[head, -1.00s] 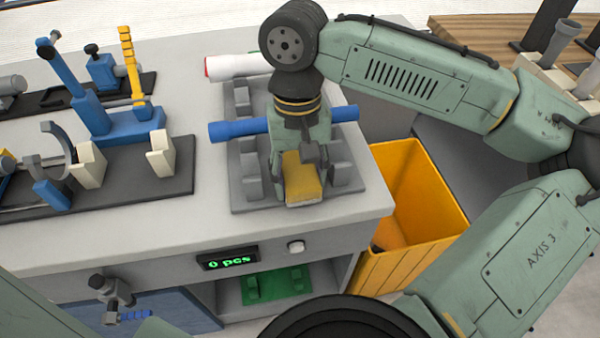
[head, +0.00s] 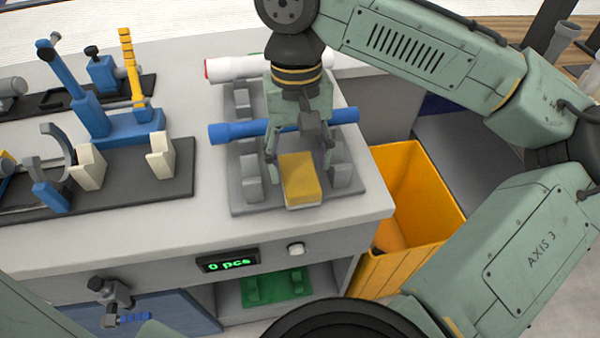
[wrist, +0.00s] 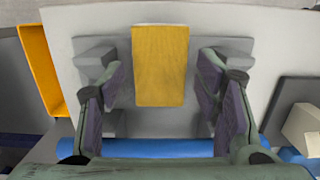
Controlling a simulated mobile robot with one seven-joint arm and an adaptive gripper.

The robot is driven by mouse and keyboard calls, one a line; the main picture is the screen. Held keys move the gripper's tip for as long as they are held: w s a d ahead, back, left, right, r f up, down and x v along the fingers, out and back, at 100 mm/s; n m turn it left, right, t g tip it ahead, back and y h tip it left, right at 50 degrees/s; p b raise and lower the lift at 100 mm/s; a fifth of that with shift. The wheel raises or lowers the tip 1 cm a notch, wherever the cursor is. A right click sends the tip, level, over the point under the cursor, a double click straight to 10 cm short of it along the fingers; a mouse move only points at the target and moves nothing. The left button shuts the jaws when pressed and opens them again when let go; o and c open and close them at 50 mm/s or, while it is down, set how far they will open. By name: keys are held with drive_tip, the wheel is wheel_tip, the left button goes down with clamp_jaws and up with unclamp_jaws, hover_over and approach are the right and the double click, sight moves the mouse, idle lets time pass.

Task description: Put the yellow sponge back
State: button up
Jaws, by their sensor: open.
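The yellow sponge (head: 299,178) lies on the front part of the grey pipe rack (head: 240,200), between its front supports. It also shows in the wrist view (wrist: 160,65), lying ahead of the fingers. My gripper (head: 299,160) is open, behind and above the sponge, with one finger on each side. In the wrist view the fingers (wrist: 160,100) are spread wide with clear gaps to the sponge, and nothing is held.
A blue pipe (head: 240,131) lies across the rack under my gripper, and a white pipe (head: 230,67) lies behind it. A yellow bin (head: 410,200) stands right of the counter. Blue and cream fixtures (head: 120,125) stand to the left. The counter's front strip is clear.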

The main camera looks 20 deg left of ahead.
sight(298, 171)
wheel_tip(298, 171, up, 8)
drive_tip(key=shift+w+a+f, duration=0.2)
drive_tip(key=shift+w+a, duration=0.05)
drive_tip(key=shift+w, duration=0.1)
drive_tip(key=shift+s+f, duration=0.1)
